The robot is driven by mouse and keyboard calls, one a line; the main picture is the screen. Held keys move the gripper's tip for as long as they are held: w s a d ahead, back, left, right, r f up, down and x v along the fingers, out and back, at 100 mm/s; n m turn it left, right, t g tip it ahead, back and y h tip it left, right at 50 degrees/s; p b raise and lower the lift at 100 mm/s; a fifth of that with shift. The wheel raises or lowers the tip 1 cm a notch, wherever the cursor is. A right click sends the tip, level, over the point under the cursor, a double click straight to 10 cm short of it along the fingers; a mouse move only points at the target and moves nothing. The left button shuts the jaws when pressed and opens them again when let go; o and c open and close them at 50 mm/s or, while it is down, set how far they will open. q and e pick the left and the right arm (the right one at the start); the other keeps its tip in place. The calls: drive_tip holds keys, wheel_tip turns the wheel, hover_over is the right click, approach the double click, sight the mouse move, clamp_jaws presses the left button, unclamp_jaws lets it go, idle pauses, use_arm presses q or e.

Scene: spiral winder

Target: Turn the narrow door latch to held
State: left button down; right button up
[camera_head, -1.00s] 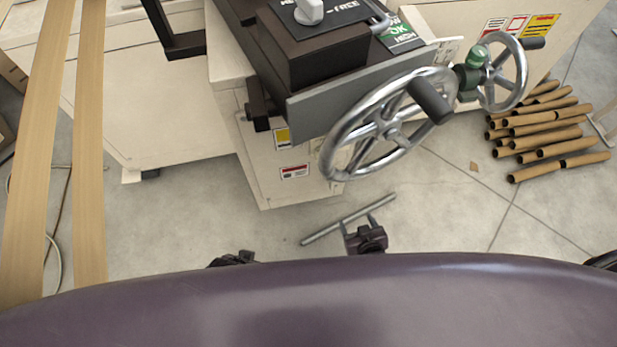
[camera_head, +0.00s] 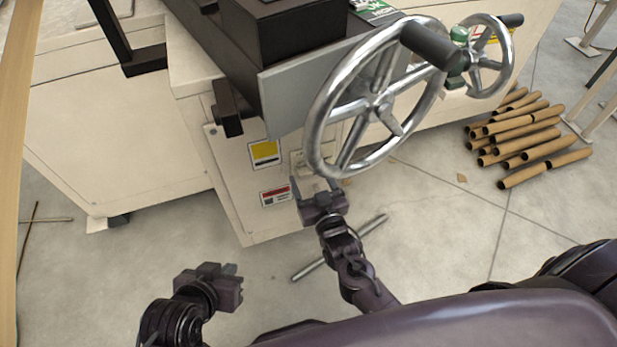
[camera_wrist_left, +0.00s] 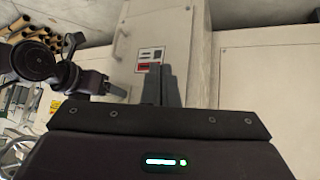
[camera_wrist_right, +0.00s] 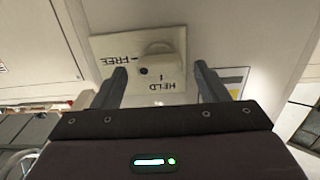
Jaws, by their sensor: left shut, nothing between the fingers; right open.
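The narrow door latch (camera_wrist_right: 166,64) is a cream knob on a cream plate (camera_wrist_right: 108,44) in the right wrist view, where the words FREE and HELD read upside down. A dark spot shows at the knob's left side, towards FREE; I cannot tell for certain which way the latch points. My right gripper (camera_wrist_right: 163,84) is open, its fingers on either side of the latch and short of it, with nothing visibly held. In the head view my right gripper (camera_head: 316,184) is just below the latch plate, partly covering it. My left gripper (camera_head: 240,286) is shut and empty, low over the floor.
A large chrome handwheel (camera_head: 378,105) with a black handle hangs close above my right gripper. A smaller handwheel (camera_head: 485,62) is farther right. A metal rod (camera_head: 372,226) is behind my right arm. Cardboard tubes (camera_head: 525,140) lie on the floor at right.

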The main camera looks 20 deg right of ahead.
drive_tip(key=shift+w, duration=0.85)
use_arm(q)
drive_tip(key=shift+w+d+r+t+h, duration=0.15)
drive_tip(key=shift+w+r+t, duration=0.25)
drive_tip(key=shift+w+r, duration=0.2)
drive_tip(key=shift+w+d+r+t+h, duration=0.1)
drive_tip(key=shift+w+r+t+h, duration=0.05)
drive_tip(key=shift+w+r+t, duration=0.35)
use_arm(e)
drive_tip(key=c, duration=1)
